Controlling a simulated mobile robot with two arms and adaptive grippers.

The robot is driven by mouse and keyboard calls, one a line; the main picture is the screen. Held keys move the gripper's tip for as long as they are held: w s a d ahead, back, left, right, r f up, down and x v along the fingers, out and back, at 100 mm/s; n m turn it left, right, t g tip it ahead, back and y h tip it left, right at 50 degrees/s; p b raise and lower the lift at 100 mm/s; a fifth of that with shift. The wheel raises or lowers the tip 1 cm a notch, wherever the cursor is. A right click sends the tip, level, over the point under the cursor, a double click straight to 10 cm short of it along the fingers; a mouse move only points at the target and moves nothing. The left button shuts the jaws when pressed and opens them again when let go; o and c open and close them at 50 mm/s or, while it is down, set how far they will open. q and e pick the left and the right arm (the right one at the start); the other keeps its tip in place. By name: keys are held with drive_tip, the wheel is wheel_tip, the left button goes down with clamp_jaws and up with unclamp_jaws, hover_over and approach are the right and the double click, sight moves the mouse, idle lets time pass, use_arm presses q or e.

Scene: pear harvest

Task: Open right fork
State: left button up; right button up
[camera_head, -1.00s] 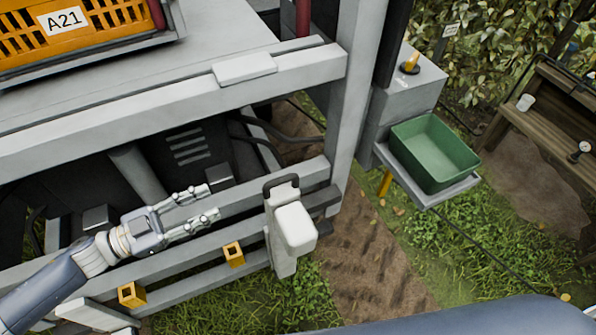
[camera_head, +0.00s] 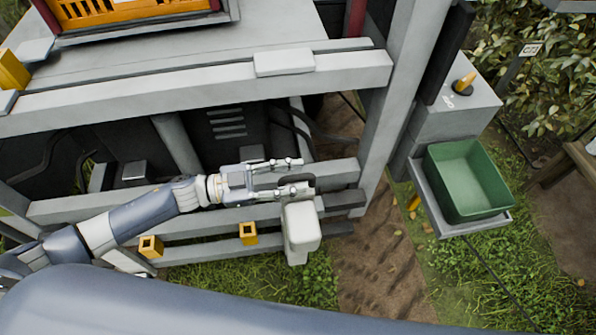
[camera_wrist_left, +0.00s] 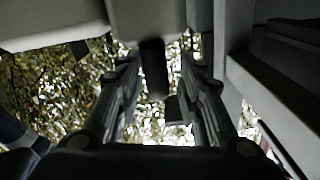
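A pale grey block (camera_head: 301,232) sits at the right end of the lower rails (camera_head: 100,208) of the grey frame. I cannot tell for certain which part is the right fork. My left gripper (camera_head: 303,176) points right, with its fingers parted just above the block, where a dark handle showed before; the fingers now largely hide it. In the left wrist view my left gripper (camera_wrist_left: 155,85) is open, and a dark bar (camera_wrist_left: 152,68) shows between the fingers. I cannot tell whether they touch it. My right gripper is not in view.
An upright grey post (camera_head: 400,110) stands right of the gripper. Beyond it, a green bin (camera_head: 467,180) sits on a grey shelf. An orange crate (camera_head: 130,10) stands on the deck above. Two yellow square sockets, one of them here (camera_head: 151,246), sit on the lower rail.

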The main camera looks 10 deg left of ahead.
use_arm(q)
drive_tip(key=shift+w+d, duration=0.2)
drive_tip(key=shift+d, duration=0.4)
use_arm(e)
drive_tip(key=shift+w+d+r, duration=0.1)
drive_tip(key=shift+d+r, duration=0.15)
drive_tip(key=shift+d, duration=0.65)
